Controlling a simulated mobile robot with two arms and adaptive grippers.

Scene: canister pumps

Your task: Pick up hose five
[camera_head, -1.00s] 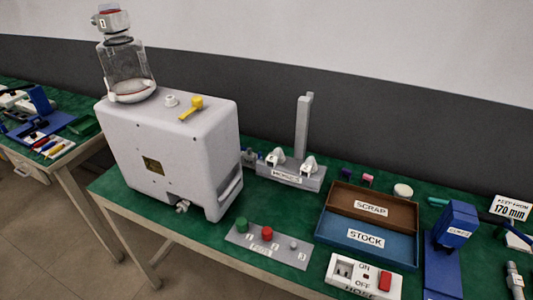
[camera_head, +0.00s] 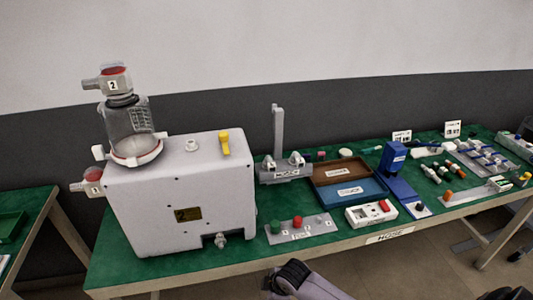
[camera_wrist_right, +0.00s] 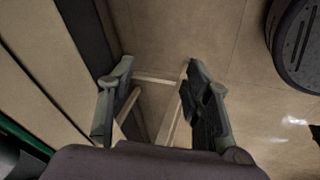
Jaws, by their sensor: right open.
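I cannot make out a part marked as hose five. Several small hose-like parts (camera_head: 432,173) with pale bodies and coloured ends lie on the right part of the green bench (camera_head: 160,268); their marks are too small to read. In the right wrist view my right gripper (camera_wrist_right: 158,78) is open and empty, its two fingers apart above the brown floor. My left gripper is not in view.
A large grey pump (camera_head: 180,205) with a clear canister (camera_head: 130,125) stands at left. A button plate (camera_head: 300,229), blue stock tray (camera_head: 372,191), brown scrap tray (camera_head: 330,178), switch box (camera_head: 371,214) and blue device (camera_head: 393,160) stand to its right. A bench edge shows beside my right gripper.

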